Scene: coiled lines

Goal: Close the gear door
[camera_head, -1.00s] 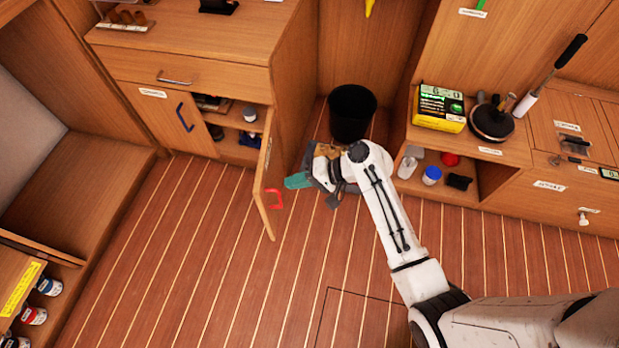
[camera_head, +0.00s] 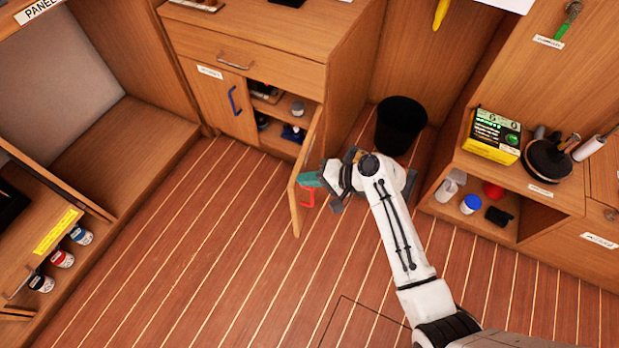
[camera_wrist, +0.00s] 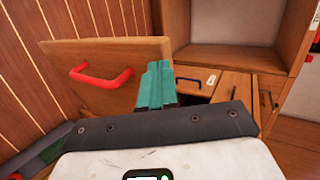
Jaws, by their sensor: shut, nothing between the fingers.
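The open door (camera_head: 296,205) with a red handle (camera_head: 308,196) stands swung out from the cabinet at the back. In the wrist view the door (camera_wrist: 120,58) shows its face with the red handle (camera_wrist: 102,78). My gripper (camera_head: 306,179) is shut and empty, with its teal fingers beside the door just above the red handle. In the wrist view the fingers (camera_wrist: 155,84) overlap the door's right edge; whether they touch it I cannot tell. The other cabinet door (camera_head: 220,95), with a blue handle (camera_head: 233,101), is closed. No gear label is readable on the open door.
The open compartment holds small items on shelves, including a white cup (camera_head: 298,108). A black bin (camera_head: 400,125) stands on the floor behind my arm. A shelf unit with a yellow box (camera_head: 492,136) is at right. The floor in front is clear.

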